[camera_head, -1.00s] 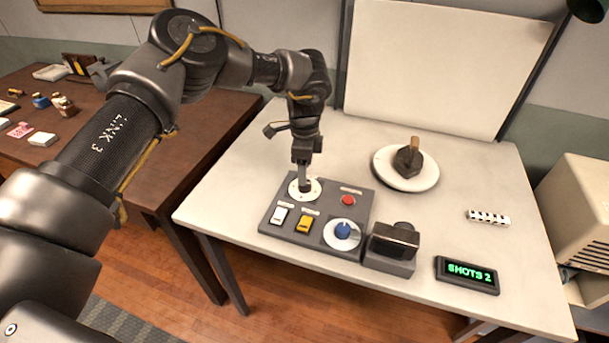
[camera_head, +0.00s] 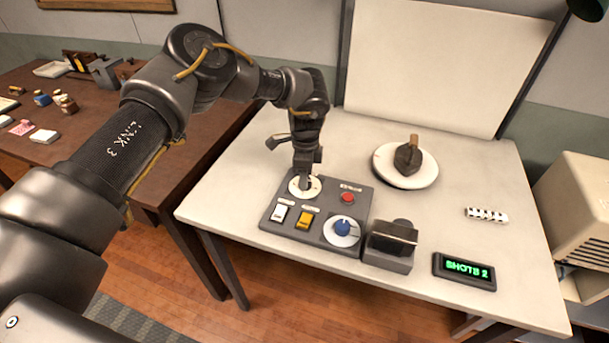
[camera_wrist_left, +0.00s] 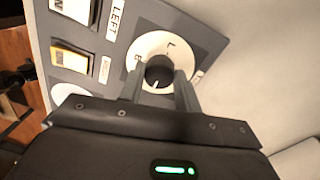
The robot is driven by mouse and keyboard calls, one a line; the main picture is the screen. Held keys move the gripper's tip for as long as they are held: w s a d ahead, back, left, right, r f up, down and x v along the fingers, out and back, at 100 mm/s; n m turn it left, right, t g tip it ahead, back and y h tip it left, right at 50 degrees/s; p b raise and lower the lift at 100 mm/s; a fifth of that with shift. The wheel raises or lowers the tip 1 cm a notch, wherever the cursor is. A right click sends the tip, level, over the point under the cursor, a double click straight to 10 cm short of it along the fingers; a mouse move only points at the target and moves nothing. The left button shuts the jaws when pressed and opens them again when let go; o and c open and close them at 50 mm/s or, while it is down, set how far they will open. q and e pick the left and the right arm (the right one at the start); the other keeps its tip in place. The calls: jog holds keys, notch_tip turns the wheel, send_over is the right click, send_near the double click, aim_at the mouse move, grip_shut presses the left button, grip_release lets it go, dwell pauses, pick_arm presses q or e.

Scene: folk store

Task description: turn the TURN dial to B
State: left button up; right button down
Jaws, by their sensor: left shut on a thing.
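The dial gripped by my left gripper has a white round plate (camera_head: 300,194) on the grey control panel (camera_head: 330,252). In the left wrist view the plate (camera_wrist_left: 150,43) carries the letters L and B, partly covered. Its dark knob (camera_wrist_left: 158,68) has a white mark toward the bottom of the picture, away from the letters L and B. My left gripper (camera_head: 305,181) points down over it, with its fingers (camera_wrist_left: 168,82) on both sides of the knob, shut on it. The dial's own name label is not readable. My right gripper is not in view.
The panel also holds a white switch (camera_head: 279,214), a yellow switch (camera_head: 304,221), a red button (camera_head: 347,197) and a blue knob (camera_head: 342,228). A dark block device (camera_head: 391,245), a SHOTS 2 display (camera_head: 465,271) and a white round stand (camera_head: 390,175) bearing a dark object stand nearby.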

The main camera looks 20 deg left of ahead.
pick_arm(q)
jog(key=shift+m, duration=0.4)
jog(key=m, duration=0.3)
jog(key=shift+m+b, duration=0.4)
jog(key=m, duration=0.4)
jog(key=shift+d, duration=0.1)
jog(key=m+b, duration=0.1)
jog(key=m, duration=0.4)
jog(key=shift+y, duration=0.3)
jog(key=m, duration=0.4)
jog(key=shift+m+t, duration=0.3)
jog(key=o, duration=1)
